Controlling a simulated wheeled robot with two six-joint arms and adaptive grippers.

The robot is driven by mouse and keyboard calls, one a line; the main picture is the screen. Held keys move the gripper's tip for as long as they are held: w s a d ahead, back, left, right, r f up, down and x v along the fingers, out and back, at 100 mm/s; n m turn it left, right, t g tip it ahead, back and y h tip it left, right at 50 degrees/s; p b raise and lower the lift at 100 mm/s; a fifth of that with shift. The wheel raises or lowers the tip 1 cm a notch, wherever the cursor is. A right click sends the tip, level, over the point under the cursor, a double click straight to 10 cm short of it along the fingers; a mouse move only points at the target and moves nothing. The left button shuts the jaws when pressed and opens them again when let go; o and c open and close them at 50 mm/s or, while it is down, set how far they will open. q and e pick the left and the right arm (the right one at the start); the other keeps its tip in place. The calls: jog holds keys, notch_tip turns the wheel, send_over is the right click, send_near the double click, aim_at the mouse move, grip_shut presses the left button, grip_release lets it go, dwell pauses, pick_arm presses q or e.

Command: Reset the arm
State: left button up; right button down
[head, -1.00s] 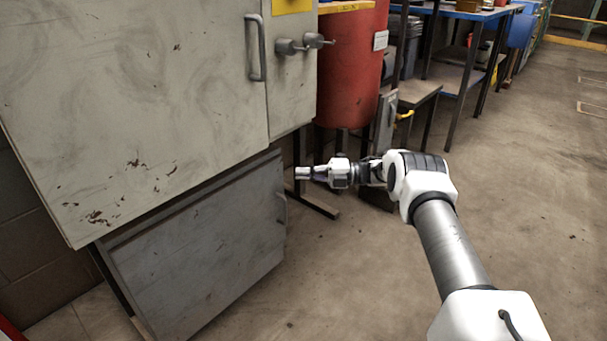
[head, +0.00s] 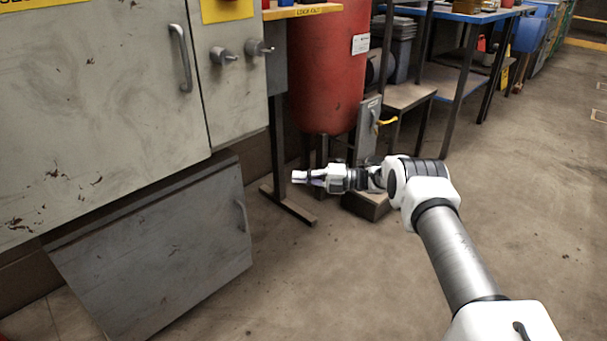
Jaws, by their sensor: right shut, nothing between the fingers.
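My right arm (head: 455,250) comes in from the lower right of the head view and bends to the left at its white and black joint. My right gripper (head: 300,177) is at the arm's end, pointing left. It is shut and empty, in the air in front of the red tank's legs. It appears apart from everything around it. My left gripper is not in view.
A grey cabinet (head: 95,110) with a handle and knobs fills the left, with a tilted grey panel (head: 165,245) below it. A red tank (head: 328,75) and blue-topped workbench (head: 455,13) stand behind. Open concrete floor (head: 540,190) lies to the right.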

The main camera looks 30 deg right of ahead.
jog(key=a+m+y+p, duration=0.1)
jog(key=a+m+p, duration=0.2)
jog(key=a, duration=1.2)
jog(key=s+a+f+m+h+p, duration=0.2)
jog(key=s+a+f+m+h, duration=0.4)
jog(key=s+a+f+m, duration=0.4)
jog(key=s+d+f+m+g+h, duration=0.1)
jog(key=s+f+m+g+h, duration=0.3)
jog(key=s, duration=0.6)
jog(key=s+d+f+m+g+h, duration=0.1)
jog(key=s+f+m+h, duration=0.1)
jog(key=s+f+m, duration=0.5)
jog(key=s+d+r+m+g+h, duration=0.1)
jog(key=s+d+m+g+h, duration=0.15)
jog(key=s, duration=0.75)
jog(key=s+d+r+m+g+h, duration=0.1)
jog(key=s+d+m+g, duration=0.2)
jog(key=s, duration=0.7)
notch_tip(320, 180, up, 38)
jog(key=p, duration=3.9)
jog(key=shift+w+r+n, duration=0.25)
jog(key=shift+w+n, duration=0.1)
